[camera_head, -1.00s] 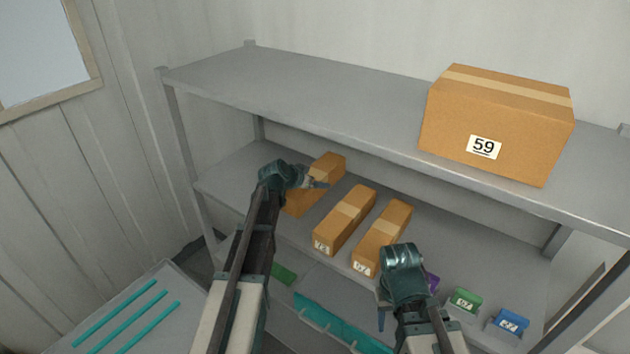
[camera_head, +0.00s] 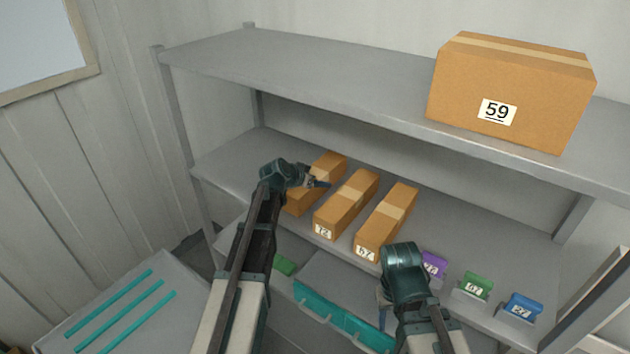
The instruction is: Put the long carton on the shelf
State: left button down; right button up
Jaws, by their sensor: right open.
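A long brown carton (camera_head: 331,163) is at the left of the row over the middle shelf board (camera_head: 240,165). My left gripper (camera_head: 318,182) is at its middle and appears shut on it; the fingers partly hide it. I cannot tell whether the carton touches the board. Two similar cartons, labelled 72 (camera_head: 347,203) and 67 (camera_head: 386,222), lie to its right on the board. My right gripper (camera_head: 384,308) is open and empty, in front of the shelf and below carton 67.
A large box labelled 59 (camera_head: 510,90) stands on the top board (camera_head: 300,70). Purple (camera_head: 433,264), green (camera_head: 477,285) and blue (camera_head: 523,306) labelled items sit at the middle board's right front. A teal-edged bin (camera_head: 340,318) is below. A grey surface with teal strips (camera_head: 120,310) is at lower left.

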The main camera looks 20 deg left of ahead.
aim_at(293, 191)
pick_arm(q)
jog(key=shift+f+b, duration=0.6)
grip_release()
jog(key=p+v, duration=0.8)
jog(key=v, duration=0.4)
jog(key=shift+s+r, duration=0.25)
jog(key=shift+r, duration=0.1)
jog(key=shift+s+a+r, duration=0.2)
jog(key=shift+s+r, duration=0.1)
jog(key=shift+s, duration=0.15)
jog(key=shift+f, duration=0.1)
